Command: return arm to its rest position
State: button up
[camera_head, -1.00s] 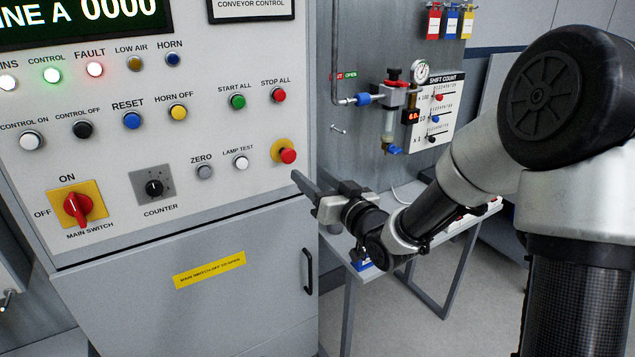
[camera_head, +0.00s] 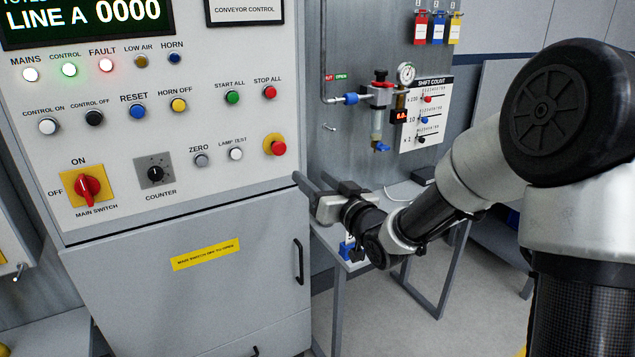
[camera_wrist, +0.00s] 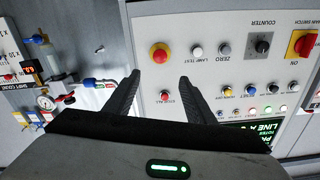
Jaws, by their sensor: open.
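My arm reaches in from the right in the head view, bent at the elbow. My gripper (camera_head: 312,192) is at its end, in front of the right edge of the control cabinet, below and right of the red emergency stop button (camera_head: 279,148). In the wrist view my gripper (camera_wrist: 152,76) shows two dark fingers spread apart with nothing between them. The emergency stop also shows there (camera_wrist: 159,53), beyond the fingers. I see no contact between the gripper and the panel (camera_head: 215,130).
The cabinet door handle (camera_head: 298,262) sticks out below the gripper. A grey table (camera_head: 403,190) stands behind the forearm. An air regulator with a gauge (camera_head: 406,73) is on the wall behind. Open floor (camera_head: 385,320) shows below the arm.

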jog(key=shift+r, duration=0.1)
dwell(0.3)
jog(key=s+d+r+m+g+h+p, duration=0.1)
jog(key=s+d+r+g+h+p, duration=0.2)
jog(key=s+d+h, duration=0.4)
jog(key=s+d+r+m+g+h+p, duration=0.1)
jog(key=s+d+r+h+p, duration=0.35)
jog(key=d, duration=0.45)
jog(key=s+d+r+m+g+p, duration=0.1)
jog(key=s+d+g, duration=0.1)
jog(key=s, duration=0.9)
jog(key=s+d+r+m+g+y+p, duration=0.1)
jog(key=s+r+g, duration=0.1)
jog(key=s, duration=1)
jog(key=shift+d+g+p, duration=0.35)
jog(key=shift+d+g, duration=0.05)
jog(key=shift+g, duration=0.3)
jog(key=shift+y, duration=0.25)
